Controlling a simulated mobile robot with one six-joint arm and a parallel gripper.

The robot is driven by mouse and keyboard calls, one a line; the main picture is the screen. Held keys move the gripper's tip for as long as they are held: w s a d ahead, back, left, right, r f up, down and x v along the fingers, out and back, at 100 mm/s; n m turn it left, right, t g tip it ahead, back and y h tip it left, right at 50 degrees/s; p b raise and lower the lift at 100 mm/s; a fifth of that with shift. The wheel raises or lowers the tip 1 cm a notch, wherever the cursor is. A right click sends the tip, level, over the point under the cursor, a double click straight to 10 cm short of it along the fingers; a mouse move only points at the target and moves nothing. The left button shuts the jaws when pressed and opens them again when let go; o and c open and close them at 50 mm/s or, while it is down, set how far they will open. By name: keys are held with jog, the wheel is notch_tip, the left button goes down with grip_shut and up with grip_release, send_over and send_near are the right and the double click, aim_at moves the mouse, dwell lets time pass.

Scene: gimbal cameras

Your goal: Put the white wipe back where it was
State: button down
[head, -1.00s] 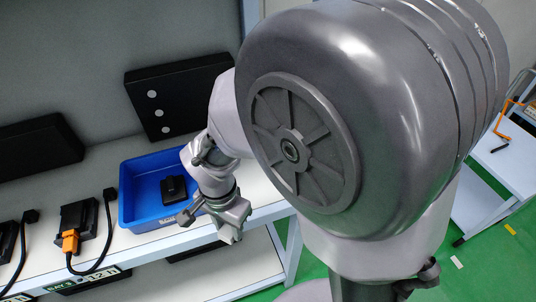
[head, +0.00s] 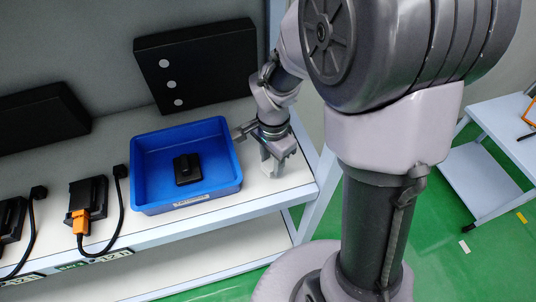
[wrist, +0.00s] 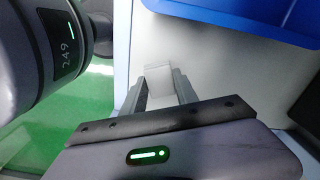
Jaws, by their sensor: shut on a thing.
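The white wipe (wrist: 158,76) is a pale block-like piece between my two fingers in the wrist view. My gripper (wrist: 156,92) is shut on it. In the head view my gripper (head: 277,163) points down at the right end of the white shelf (head: 258,191), just right of the blue bin. The wipe is hard to make out there against the pale fingers and shelf. I cannot tell whether the wipe touches the shelf.
The blue bin (head: 215,163) holds a black device (head: 187,169) and stands close left of my gripper. Black chargers (head: 88,197) with cables are farther left. A black panel (head: 197,62) leans behind. A shelf post (head: 318,198) stands at the right.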

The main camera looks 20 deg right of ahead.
aim_at(272, 163)
jog(key=shift+f+b, duration=0.8)
jog(key=shift+f, duration=1)
jog(key=c, duration=0.9)
grip_release()
jog(key=shift+r, duration=0.1)
jog(key=shift+c, duration=0.2)
jog(key=shift+r, duration=0.1)
notch_tip(272, 163, up, 14)
jog(key=p, duration=0.5)
jog(key=s+a+r+n+t+y, duration=0.1)
jog(key=s+a+r+n+t, duration=0.1)
jog(key=s+r+n+t, duration=0.1)
jog(key=s+a+r+n+t+y, duration=0.1)
jog(key=s+a+r+n+t, duration=0.1)
jog(key=s+r+n, duration=0.4)
jog(key=s+r, duration=0.2)
jog(key=s, duration=0.1)
jog(key=shift+s+t, duration=0.4)
